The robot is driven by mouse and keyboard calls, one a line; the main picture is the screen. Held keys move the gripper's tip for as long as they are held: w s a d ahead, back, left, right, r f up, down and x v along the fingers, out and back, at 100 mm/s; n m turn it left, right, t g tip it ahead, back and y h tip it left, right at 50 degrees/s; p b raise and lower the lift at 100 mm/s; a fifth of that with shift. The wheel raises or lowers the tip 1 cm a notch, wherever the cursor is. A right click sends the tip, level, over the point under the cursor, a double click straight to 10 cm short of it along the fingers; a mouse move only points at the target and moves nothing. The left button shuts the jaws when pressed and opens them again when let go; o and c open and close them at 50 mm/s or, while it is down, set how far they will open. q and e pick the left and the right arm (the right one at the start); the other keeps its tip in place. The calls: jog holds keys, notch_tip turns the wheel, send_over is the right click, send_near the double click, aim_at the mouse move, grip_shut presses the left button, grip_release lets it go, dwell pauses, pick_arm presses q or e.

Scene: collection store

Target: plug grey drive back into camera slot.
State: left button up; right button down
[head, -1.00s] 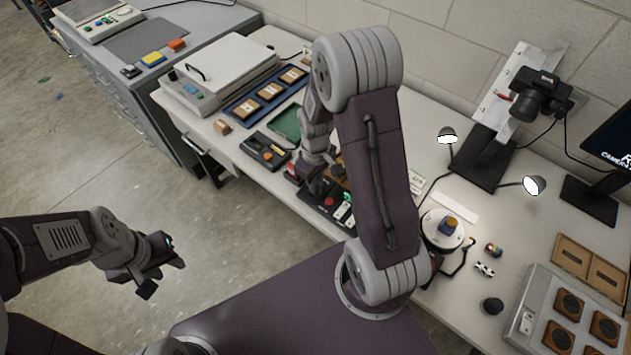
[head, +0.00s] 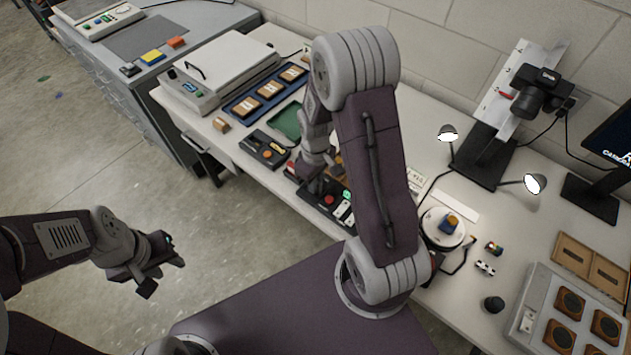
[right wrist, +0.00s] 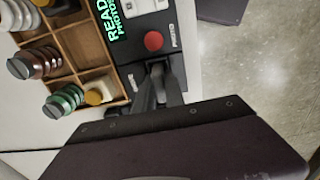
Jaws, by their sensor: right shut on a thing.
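A black control box (head: 318,209) with a red button and a lit green display stands at the front edge of the bench, below my right arm. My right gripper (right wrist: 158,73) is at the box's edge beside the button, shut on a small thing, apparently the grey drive. The thing is mostly hidden by the fingers, and how deep it sits in the slot cannot be told. My left gripper (head: 163,275) is open and empty over the floor.
A wooden compartment tray (right wrist: 91,48) with ringed cylinders is beside the box.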

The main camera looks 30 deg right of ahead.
jog(key=c, duration=1.7)
grip_release()
notch_tip(320, 180, up, 11)
jog(key=p, duration=1)
